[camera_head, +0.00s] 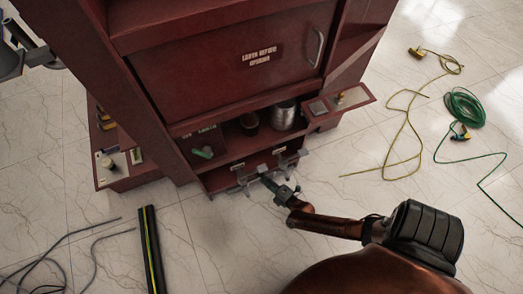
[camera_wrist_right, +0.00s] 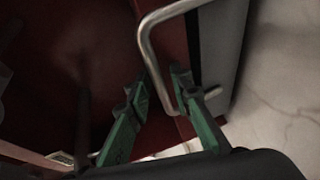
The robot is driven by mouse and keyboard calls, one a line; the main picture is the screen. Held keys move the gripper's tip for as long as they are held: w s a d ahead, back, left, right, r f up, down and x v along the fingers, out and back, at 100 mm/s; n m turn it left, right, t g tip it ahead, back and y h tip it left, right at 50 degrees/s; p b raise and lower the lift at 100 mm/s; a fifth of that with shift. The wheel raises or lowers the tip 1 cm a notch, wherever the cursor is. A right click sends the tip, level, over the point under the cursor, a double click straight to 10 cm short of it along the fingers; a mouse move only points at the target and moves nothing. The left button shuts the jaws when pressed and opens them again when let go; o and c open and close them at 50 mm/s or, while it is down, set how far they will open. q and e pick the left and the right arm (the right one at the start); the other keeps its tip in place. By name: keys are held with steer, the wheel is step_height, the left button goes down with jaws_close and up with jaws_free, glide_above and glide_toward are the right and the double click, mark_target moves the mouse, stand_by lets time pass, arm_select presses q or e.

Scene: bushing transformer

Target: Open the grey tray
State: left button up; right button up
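A dark red cabinet (camera_head: 225,60) has a low drawer front (camera_head: 222,178) with pale labels and metal handles. My right gripper (camera_head: 264,172) is at this front, between the handles. In the right wrist view, my right gripper's green fingers (camera_wrist_right: 161,88) are apart, one on each side of a bent metal handle (camera_wrist_right: 146,42). I cannot tell whether they touch it. A grey side panel (camera_wrist_right: 222,50) shows beside the handle; I cannot tell if it belongs to the grey tray.
An open shelf above the drawer holds a metal can (camera_head: 283,115), a dark pot (camera_head: 249,123) and a green item (camera_head: 203,152). Side ledges (camera_head: 345,103) stick out from the cabinet. A yellow cable (camera_head: 408,115), a green hose coil (camera_head: 464,106) and dark cables lie on the pale floor.

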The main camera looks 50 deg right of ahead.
jaws_close()
steer(key=shift+s, duration=0.1)
stand_by(0.4)
